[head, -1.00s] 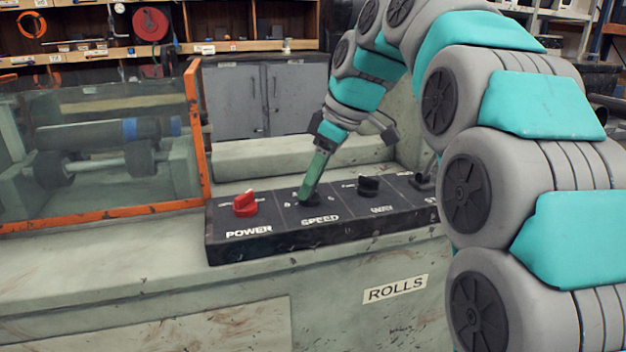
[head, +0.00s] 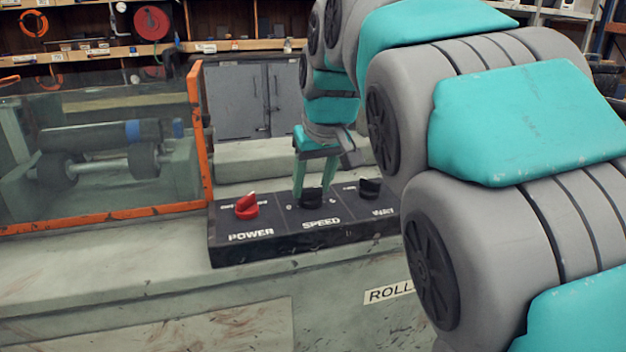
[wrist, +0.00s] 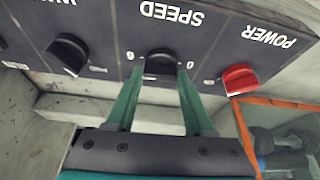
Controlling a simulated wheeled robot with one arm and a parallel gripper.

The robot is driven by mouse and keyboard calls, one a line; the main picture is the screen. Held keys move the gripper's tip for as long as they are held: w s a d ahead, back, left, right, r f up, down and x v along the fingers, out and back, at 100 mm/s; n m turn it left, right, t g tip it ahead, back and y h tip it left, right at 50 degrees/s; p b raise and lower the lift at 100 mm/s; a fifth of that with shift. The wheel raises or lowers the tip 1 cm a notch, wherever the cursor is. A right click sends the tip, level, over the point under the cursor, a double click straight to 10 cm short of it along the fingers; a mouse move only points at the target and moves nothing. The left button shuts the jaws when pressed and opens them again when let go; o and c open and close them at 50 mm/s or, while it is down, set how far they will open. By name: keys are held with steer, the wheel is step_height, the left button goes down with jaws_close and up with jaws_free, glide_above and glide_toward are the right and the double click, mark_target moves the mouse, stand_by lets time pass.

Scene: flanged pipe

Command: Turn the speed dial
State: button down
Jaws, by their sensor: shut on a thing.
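The black speed dial (head: 311,197) sits on the dark control panel (head: 225,251) above the word SPEED. It also shows in the wrist view (wrist: 160,64), upside down, between my fingertips. My gripper (head: 313,190) comes down from above with its two green fingers on either side of the dial. In the wrist view my gripper (wrist: 161,75) is shut on the dial, one finger at each side. Small marks show on the panel beside the dial. The fingers hide part of the dial's sides.
A red power knob (head: 246,206) is left of the speed dial, and another black knob (head: 369,189) is to its right. An orange-framed clear guard (head: 198,130) stands at the left over rollers. My large arm fills the right of the head view.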

steer(key=shift+m, duration=0.6)
steer(key=shift+c, duration=1.4)
jaws_free()
steer(key=a+v, duration=0.1)
steer(key=v, duration=0.6)
steer(key=shift+s+d+r, duration=0.2)
steer(key=shift+d+r, duration=0.15)
steer(key=shift+d, duration=0.05)
